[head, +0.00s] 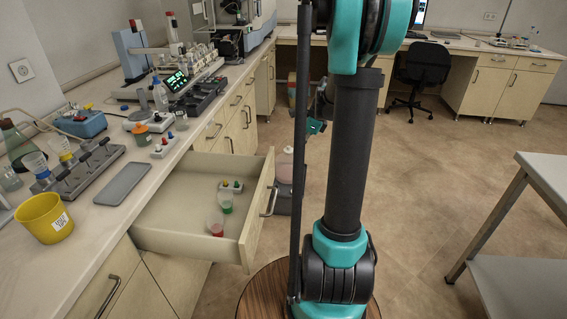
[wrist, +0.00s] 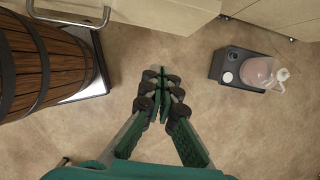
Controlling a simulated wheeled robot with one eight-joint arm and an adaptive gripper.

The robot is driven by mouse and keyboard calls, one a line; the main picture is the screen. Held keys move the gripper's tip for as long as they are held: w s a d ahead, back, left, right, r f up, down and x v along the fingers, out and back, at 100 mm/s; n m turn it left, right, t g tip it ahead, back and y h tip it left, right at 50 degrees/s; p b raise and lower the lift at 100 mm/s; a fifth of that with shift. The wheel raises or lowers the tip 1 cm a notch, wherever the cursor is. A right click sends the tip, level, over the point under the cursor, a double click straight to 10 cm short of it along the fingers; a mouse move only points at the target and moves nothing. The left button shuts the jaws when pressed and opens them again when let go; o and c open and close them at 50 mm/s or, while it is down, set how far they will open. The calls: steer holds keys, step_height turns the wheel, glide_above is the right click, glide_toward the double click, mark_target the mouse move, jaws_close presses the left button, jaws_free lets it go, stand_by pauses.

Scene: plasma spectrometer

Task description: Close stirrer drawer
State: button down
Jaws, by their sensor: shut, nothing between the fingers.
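The drawer (head: 160,231) stands pulled out from the bench on the left in the head view. Its front panel (head: 256,221) has a metal handle (head: 269,202). My gripper is shut and empty in the wrist view (wrist: 160,88), pointing over the floor. In the head view it is mostly hidden behind my arm, beyond the drawer front, with a little green (head: 316,127) showing. It touches nothing that I can see.
A dark device (wrist: 231,68) with a pinkish flask (wrist: 260,72) stands on the floor, right of my gripper in the wrist view. The bench top holds a yellow bucket (head: 44,218), a grey tray (head: 123,183) and lab devices. A table (head: 540,168) stands at right; floor between is clear.

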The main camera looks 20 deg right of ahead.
glide_toward(272, 177)
step_height(272, 177, down, 5)
steer(key=d, duration=0.3)
steer(key=shift+w+a+r, duration=0.1)
steer(key=shift+w+a, duration=0.1)
steer(key=shift+a, duration=0.45)
steer(key=shift+w+a+r, duration=0.1)
steer(key=shift+w+a, duration=0.05)
steer(key=shift+a, duration=0.5)
steer(key=shift+w+a+r, duration=0.1)
steer(key=shift+w+a, duration=0.1)
steer(key=shift+a, duration=0.45)
steer(key=shift+a, duration=0.1)
steer(key=w+a, duration=0.4)
steer(key=a, duration=0.7)
steer(key=w+a, duration=0.5)
steer(key=a, duration=0.6)
steer(key=w+a, duration=0.4)
steer(key=a, duration=0.7)
steer(key=shift+w+a, duration=0.1)
steer(key=shift+w, duration=0.3)
steer(key=shift+a, duration=0.1)
